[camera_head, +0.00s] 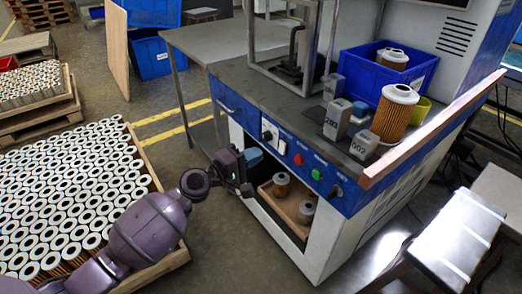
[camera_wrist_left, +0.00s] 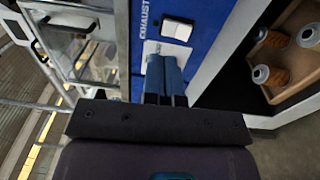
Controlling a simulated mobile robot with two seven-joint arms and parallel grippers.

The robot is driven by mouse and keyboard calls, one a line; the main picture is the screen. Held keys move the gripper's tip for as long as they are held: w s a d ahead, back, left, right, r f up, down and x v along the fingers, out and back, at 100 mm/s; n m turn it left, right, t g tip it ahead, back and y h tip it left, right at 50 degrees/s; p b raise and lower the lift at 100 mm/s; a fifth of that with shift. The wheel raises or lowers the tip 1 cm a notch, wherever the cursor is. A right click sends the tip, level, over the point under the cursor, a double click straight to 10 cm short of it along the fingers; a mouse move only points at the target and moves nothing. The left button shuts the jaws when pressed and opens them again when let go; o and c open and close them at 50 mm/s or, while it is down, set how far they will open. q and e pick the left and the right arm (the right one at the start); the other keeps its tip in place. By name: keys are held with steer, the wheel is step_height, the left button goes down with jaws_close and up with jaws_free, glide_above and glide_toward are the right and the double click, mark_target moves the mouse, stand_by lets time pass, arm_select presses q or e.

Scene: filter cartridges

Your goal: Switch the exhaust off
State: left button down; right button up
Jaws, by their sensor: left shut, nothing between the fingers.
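The white exhaust switch (camera_head: 282,147) sits on the blue front panel of the workbench. In the left wrist view the white rocker switch (camera_wrist_left: 176,28) is beside the EXHAUST lettering (camera_wrist_left: 145,30); which side is pressed in is too small to tell. My left gripper (camera_head: 256,157) is shut and empty, in front of the bench just below and left of the switch. In the left wrist view its blue fingertips (camera_wrist_left: 165,58) cover part of a white plate just below the rocker; whether they touch the panel I cannot tell. My right gripper is not in view.
A red button (camera_head: 298,159) and a green button (camera_head: 316,174) sit right of the switch. Below is an open compartment with cartridges in a tray (camera_head: 285,213). A pallet of cartridges (camera_head: 70,200) is at left. A wooden strip (camera_head: 430,130) edges the bench top.

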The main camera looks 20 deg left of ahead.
arm_select(q)
steer(key=v, duration=0.7)
steer(key=shift+r, duration=0.55)
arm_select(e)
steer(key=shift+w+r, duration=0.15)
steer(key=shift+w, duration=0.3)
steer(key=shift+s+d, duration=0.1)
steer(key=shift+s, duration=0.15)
